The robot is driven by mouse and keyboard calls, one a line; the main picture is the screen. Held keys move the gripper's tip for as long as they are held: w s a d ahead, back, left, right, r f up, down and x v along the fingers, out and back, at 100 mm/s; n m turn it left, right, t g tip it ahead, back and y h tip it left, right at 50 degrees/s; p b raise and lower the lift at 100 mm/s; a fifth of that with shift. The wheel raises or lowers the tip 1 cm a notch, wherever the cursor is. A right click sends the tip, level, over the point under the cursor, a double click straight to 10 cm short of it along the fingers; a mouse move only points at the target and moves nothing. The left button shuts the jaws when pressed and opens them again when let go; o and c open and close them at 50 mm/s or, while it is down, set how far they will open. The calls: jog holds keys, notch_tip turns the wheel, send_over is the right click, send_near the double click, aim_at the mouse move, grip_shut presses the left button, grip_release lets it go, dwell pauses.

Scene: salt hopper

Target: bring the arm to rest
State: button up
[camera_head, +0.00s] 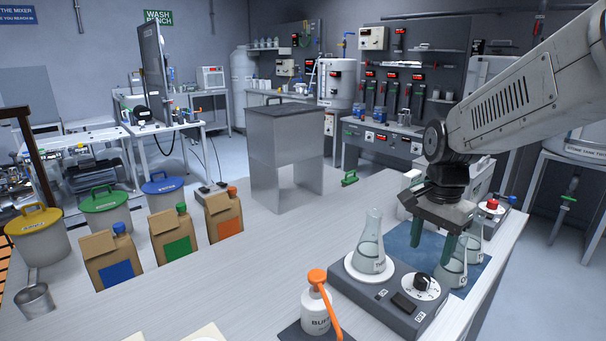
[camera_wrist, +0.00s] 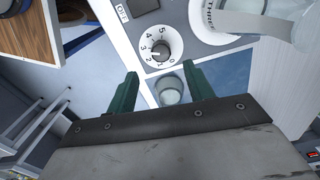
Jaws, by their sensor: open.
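My gripper (camera_head: 432,244) is open, pointing down over the bench at the right; nothing is clamped in it. Its two green fingers also show in the wrist view (camera_wrist: 162,78), spread apart. A glass flask (camera_head: 453,270) stands on the blue mat just under the right finger, and another flask (camera_head: 473,246) stands behind it. In the wrist view a round glass mouth (camera_wrist: 170,91) shows between the fingers, below them; I cannot tell the gap. A flask with clear liquid (camera_head: 369,256) stands upright on the stirrer's white plate, left of my gripper.
The grey stirrer (camera_head: 405,300) with its dial is close to my gripper. A white bottle with an orange pump (camera_head: 318,310) stands in front. A steel box-like stand (camera_head: 285,160) rises farther back. Bags with coloured labels (camera_head: 173,237) line the left edge. The bench middle is clear.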

jog(key=s+a+r+n, duration=0.1)
jog(key=s+r+n, duration=0.1)
jog(key=s+n, duration=0.4)
jog(key=s+a+r+n+t, duration=0.1)
jog(key=s+n, duration=0.5)
jog(key=s, duration=0.9)
jog(key=shift+a+r, duration=0.5)
jog(key=shift+a, duration=0.2)
